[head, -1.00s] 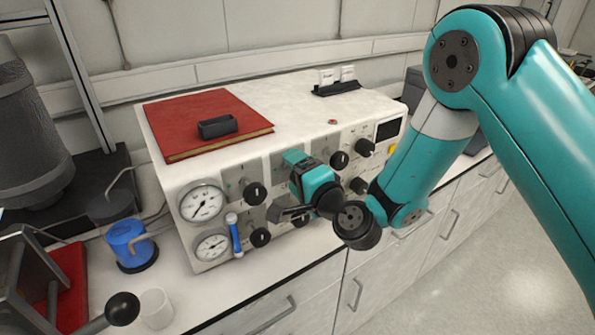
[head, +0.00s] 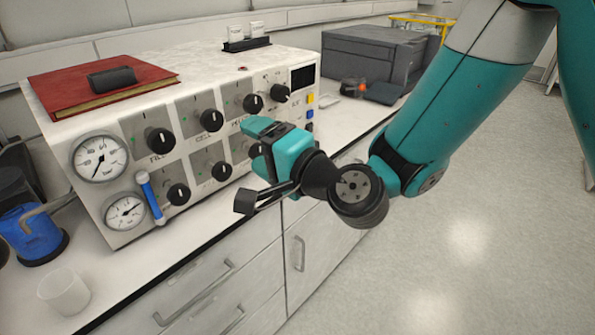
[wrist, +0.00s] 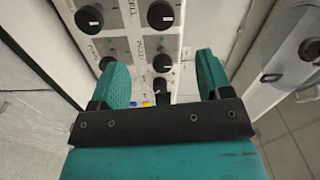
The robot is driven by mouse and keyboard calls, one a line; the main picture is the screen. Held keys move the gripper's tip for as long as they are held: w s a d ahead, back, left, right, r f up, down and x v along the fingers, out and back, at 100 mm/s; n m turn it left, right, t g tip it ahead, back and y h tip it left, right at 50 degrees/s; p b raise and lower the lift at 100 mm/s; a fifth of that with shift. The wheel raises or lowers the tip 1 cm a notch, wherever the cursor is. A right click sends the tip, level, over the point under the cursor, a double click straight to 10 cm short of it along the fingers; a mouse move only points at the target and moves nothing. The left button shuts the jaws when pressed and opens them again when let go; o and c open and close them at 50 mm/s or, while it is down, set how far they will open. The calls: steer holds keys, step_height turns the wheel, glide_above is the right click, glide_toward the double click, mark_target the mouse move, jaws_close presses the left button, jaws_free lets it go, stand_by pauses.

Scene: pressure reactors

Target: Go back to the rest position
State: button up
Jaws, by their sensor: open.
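My gripper (head: 256,147) is open and empty, in front of the right part of the reactor control panel in the head view. In the wrist view the two teal fingers of my gripper (wrist: 163,78) stand apart with nothing between them. The white control unit (head: 85,215) has black knobs, two gauges and a blue-handled lever (head: 150,198). In the wrist view several panel knobs (wrist: 160,15) lie beyond the fingers. My gripper hides part of the lower right knobs in the head view. I cannot tell the exact gap to the panel.
A red book (head: 60,90) with a black object (head: 112,77) lies on the unit. A white cup (head: 64,293) and a blue container (head: 32,232) stand at the left. A grey box (head: 372,62) is behind on the counter. Open floor (head: 450,250) lies at the right.

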steer(key=shift+v, duration=0.95)
steer(key=shift+w+d, duration=0.15)
steer(key=shift+d, duration=0.05)
steer(key=s+r+n+g+p, duration=0.2)
steer(key=s+r+n+g, duration=0.2)
steer(key=s+n+g, duration=0.4)
steer(key=s+d+n+g+h+p, duration=0.1)
steer(key=s+d+n+g+h, duration=0.3)
steer(key=s+d, duration=0.8)
steer(key=d+n+h, duration=0.2)
steer(key=d+h, duration=0.2)
steer(key=shift+g+h+p, duration=0.3)
steer(key=shift+g+p, duration=0.05)
steer(key=shift+g, duration=0.05)
steer(key=shift+s+f, duration=0.15)
steer(key=shift+c, duration=0.3)
